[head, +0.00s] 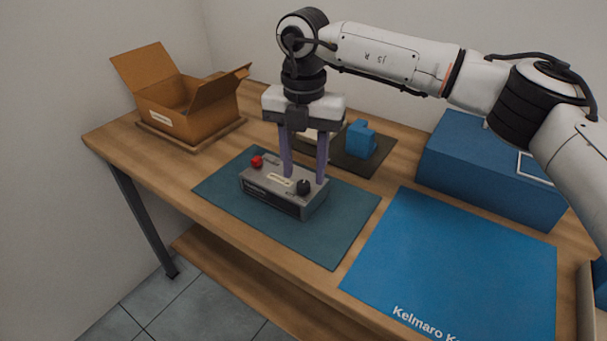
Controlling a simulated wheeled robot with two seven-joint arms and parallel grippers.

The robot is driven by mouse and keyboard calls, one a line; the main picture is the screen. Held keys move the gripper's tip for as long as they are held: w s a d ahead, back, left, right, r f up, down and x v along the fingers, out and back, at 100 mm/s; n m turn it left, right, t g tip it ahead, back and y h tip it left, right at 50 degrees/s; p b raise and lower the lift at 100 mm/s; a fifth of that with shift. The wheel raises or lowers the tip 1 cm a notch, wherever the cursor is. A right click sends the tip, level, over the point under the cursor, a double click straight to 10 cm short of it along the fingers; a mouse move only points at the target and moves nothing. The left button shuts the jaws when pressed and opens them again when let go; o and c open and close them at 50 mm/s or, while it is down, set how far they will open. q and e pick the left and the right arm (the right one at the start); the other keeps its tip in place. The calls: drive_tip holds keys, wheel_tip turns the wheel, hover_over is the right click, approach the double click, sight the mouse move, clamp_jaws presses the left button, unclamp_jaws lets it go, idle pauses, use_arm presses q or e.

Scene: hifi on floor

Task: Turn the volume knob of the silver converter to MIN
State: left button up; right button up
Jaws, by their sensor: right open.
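The silver converter (262,193) is a small grey box on a dark teal mat (338,236) on the table. A red knob (257,161) is on its top at the left, and a black knob (303,187) at the right. A pale label lies between them; its print is too small to read, so I cannot tell which knob is for volume. My right gripper (303,180) points down over the converter, open, with its two purple fingers apart. The fingertips are close to the black knob, just behind it; I cannot tell whether they touch. My left gripper is not in view.
An open cardboard box (187,104) stands on a wooden board at the back left. A blue block (360,140) sits on a dark mat behind the converter. A large blue box (474,166) is at the right. The blue mat (458,262) at the front right is clear.

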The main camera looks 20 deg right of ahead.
sight(303, 187)
drive_tip(key=shift+f, duration=1.25)
clamp_jaws()
